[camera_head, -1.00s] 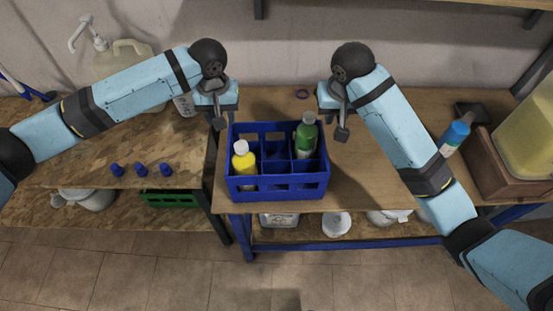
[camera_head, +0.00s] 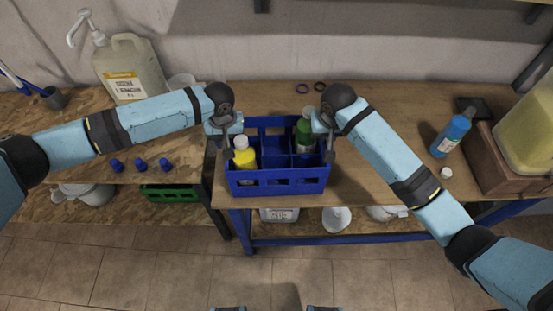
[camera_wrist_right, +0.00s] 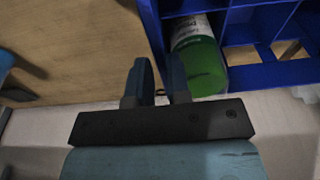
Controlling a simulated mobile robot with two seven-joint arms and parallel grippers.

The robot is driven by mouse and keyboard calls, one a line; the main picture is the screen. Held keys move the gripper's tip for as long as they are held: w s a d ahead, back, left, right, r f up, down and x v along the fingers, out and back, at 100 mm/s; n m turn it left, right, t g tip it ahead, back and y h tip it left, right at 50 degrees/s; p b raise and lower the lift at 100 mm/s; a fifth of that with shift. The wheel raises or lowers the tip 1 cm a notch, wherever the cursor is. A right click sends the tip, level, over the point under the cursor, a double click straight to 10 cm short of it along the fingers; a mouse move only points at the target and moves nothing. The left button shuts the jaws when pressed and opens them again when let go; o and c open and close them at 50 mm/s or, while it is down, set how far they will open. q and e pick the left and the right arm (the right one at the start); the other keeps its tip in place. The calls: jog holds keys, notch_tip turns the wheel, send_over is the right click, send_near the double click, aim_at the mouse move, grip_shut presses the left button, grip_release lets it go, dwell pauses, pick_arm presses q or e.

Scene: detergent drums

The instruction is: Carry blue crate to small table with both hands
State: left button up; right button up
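The blue crate (camera_head: 278,187) stands upright on the wooden table with a blue frame (camera_head: 370,182). A yellow bottle with a white cap (camera_head: 244,156) and a green bottle (camera_head: 304,134) stand in its compartments. My left gripper (camera_head: 228,152) is at the crate's left rim; its fingers are partly hidden. My right gripper (camera_head: 329,151) is at the right rim. In the right wrist view, the fingers (camera_wrist_right: 158,82) are close together with the crate's thin wall (camera_wrist_right: 151,25) between them, beside the green bottle (camera_wrist_right: 199,60). Which table is the small one is unclear.
A chipboard table (camera_head: 75,125) at left carries blue caps (camera_head: 141,165) and a large pump jug (camera_head: 131,70). A blue bottle (camera_head: 451,136) and a brown box (camera_head: 505,160) stand at right. Two small rings lie behind the crate. Floor in front is clear.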

pick_arm(q)
jog(key=shift+f, duration=0.7)
pick_arm(e)
jog(key=shift+w+f, duration=0.1)
jog(key=shift+f, duration=0.55)
pick_arm(q)
jog(key=c, duration=0.5)
pick_arm(e)
grip_shut()
pick_arm(q)
grip_shut()
jog(key=shift+r, duration=0.1)
pick_arm(e)
jog(key=shift+r, duration=0.1)
pick_arm(q)
jog(key=shift+w+r, duration=0.1)
jog(key=shift+r, duration=0.05)
pick_arm(e)
jog(key=shift+w+r, duration=0.1)
jog(key=shift+r, duration=0.05)
